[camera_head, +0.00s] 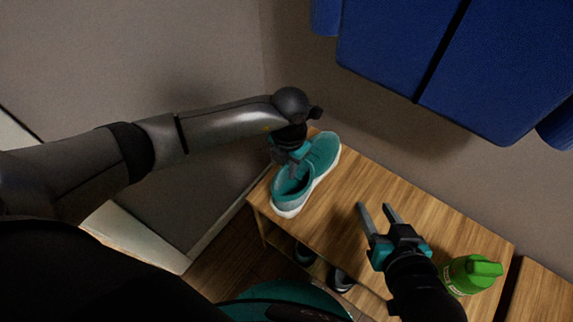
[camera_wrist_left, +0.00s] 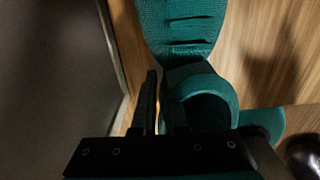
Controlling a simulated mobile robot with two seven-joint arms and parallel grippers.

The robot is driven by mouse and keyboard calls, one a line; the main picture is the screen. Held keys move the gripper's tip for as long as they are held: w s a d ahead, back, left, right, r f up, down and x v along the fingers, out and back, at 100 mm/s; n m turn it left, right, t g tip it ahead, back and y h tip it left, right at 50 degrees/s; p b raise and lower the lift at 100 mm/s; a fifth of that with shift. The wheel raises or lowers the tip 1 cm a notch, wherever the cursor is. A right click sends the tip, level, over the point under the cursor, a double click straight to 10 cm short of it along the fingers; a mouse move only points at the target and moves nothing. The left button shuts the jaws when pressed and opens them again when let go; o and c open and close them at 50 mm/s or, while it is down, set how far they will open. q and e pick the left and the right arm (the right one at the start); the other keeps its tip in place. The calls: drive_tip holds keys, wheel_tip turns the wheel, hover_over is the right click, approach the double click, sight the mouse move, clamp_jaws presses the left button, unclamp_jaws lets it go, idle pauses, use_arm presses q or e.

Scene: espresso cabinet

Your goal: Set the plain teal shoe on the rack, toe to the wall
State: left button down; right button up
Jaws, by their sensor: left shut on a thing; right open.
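The plain teal shoe (camera_head: 320,150) with a white sole is at the left end of the wooden rack's top (camera_head: 350,185). Its toe points up and right toward the wall, its heel toward the front edge. My left gripper (camera_head: 291,168) is shut on the shoe at its left side, near the opening. Whether the sole rests fully on the wood is hard to tell. My right gripper (camera_head: 378,216) is open and empty above the middle of the rack.
A green bottle (camera_head: 470,275) is at the rack's right end. Dark shoes (camera_head: 341,279) show on the lower level. Blue padded panels (camera_head: 420,60) hang on the wall above. The top right of the teal shoe is clear wood.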

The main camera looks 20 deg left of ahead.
use_arm(q)
drive_tip(key=shift+f, duration=0.15)
drive_tip(key=c, duration=1)
unclamp_jaws()
drive_tip(key=shift+o, duration=0.2)
